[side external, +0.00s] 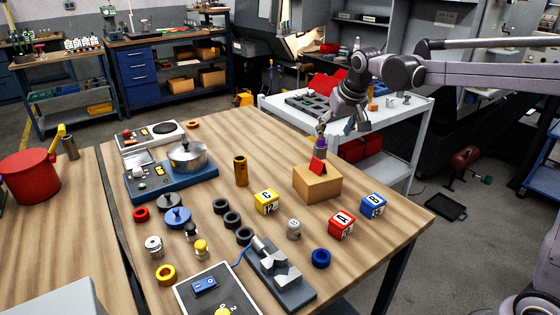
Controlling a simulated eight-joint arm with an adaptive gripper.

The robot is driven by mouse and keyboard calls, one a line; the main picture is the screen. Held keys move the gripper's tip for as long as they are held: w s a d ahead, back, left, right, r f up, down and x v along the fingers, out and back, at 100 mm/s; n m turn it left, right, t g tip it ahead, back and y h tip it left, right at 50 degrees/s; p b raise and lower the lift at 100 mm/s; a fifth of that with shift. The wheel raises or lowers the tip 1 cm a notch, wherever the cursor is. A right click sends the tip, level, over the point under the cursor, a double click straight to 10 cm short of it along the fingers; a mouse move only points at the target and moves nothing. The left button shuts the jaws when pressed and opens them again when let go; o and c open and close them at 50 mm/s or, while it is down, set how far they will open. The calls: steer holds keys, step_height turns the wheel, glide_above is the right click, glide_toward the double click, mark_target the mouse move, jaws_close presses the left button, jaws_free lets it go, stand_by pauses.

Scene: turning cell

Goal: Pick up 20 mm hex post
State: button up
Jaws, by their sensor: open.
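My gripper (338,124) is open, above and slightly to the right of a tan wooden block (317,184) on the wood-topped table. A small upright purple piece (320,143) and a red piece (318,166) stand at the top of this block. The purple piece is close to my fingertips; I cannot tell whether they touch it. No part is clearly recognizable as the 20 mm hex post at this size. A brass-colored upright cylinder (240,171) stands left of the block, but I cannot tell whether it has hex sides.
Yellow (266,202), red (342,225) and blue (373,206) lettered cubes stand around the block. A grey vise-like fixture (282,277) lies in front. Several rings and knobs cover the table's left half. A white cart (404,118) with parts stands behind my gripper.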

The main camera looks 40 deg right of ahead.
steer(key=m+g, duration=0.1)
steer(key=m, duration=0.1)
glide_above(321, 142)
steer(key=s+a, duration=0.1)
steer(key=s, duration=0.1)
step_height(321, 142, down, 6)
steer(key=shift+h, duration=0.3)
steer(key=x, duration=0.5)
steer(key=shift+w+f, duration=0.15)
steer(key=shift+f, duration=0.2)
steer(key=f, duration=0.1)
steer(key=w+d+f, duration=0.1)
steer(key=w+f, duration=0.1)
steer(key=shift+w+d+f, duration=0.15)
steer(key=shift+d, duration=0.2)
steer(key=shift+w+d+f, duration=0.1)
steer(key=shift+w+f, duration=0.05)
steer(key=shift+f, duration=0.35)
jaws_close()
